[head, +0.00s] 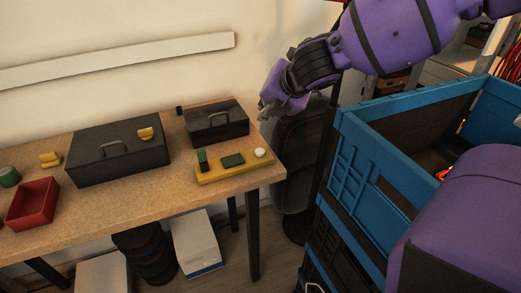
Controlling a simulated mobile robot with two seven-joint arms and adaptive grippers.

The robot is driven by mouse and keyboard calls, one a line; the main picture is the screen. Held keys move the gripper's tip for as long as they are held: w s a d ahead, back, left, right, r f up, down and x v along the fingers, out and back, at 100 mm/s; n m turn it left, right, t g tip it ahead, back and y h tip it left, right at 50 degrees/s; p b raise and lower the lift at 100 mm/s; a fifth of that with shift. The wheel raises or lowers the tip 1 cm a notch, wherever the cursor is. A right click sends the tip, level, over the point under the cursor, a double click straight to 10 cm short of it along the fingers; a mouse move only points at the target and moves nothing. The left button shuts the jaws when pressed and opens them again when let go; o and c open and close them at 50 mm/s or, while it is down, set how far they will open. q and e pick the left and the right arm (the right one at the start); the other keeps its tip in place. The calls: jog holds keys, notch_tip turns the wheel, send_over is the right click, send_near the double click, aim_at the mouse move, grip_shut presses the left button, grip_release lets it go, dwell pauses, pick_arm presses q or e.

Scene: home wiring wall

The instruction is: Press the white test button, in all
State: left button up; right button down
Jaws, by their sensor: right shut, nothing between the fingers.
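The white test button (260,153) is a small round cap on the right end of a yellow board (232,170). The board lies flat near the right end of the wooden table (130,200). It also carries a dark green flat block and an upright green and black piece. My right gripper (264,110) is purple and dark, shut and empty. It appears above and beyond the button in the picture, apart from it, near the table's right end. My left gripper is not in view.
Two dark toolboxes (118,148) and (216,122) stand behind the board and to its left. A red tray (33,203) sits at the table's left. A blue crate (365,165) stands right of the table. White boxes lie on the floor below.

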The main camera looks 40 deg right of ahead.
jog(key=b, duration=0.5)
send_over(260, 152)
jog(key=d, duration=0.2)
jog(key=f, duration=0.8)
jog(key=shift+w+d+f, duration=0.1)
jog(key=shift+w, duration=0.2)
jog(key=shift+f+b, duration=0.35)
jog(key=shift+b, duration=0.05)
jog(key=shift+f, duration=0.4)
jog(key=shift+f+b, duration=0.5)
jog(key=shift+b, duration=0.1)
dwell(0.5)
jog(key=shift+r, duration=0.1)
jog(key=shift+r+p, duration=0.65)
jog(key=shift+r, duration=0.15)
